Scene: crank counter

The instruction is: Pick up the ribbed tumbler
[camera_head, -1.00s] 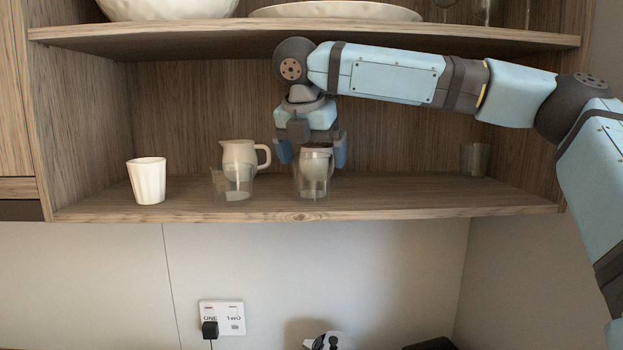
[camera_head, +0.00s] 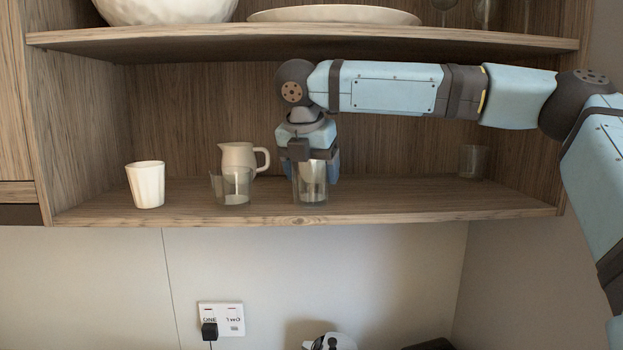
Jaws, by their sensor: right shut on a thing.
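A clear glass tumbler (camera_head: 311,194) stands upright on the middle shelf, near its front edge. I take it for the ribbed tumbler, though ribs are hard to make out. My right gripper (camera_head: 310,176) points down over it from above, shut on its upper part. The gripper hides the tumbler's rim. The tumbler's base looks to be on the shelf; I cannot make out any gap. My left gripper is not in view.
A second clear glass (camera_head: 231,187) stands left of the held one, with a cream jug (camera_head: 238,157) behind it. A white faceted cup (camera_head: 148,185) is farther left. Another glass (camera_head: 472,161) is at the back right. The upper shelf (camera_head: 330,42) is close above my arm.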

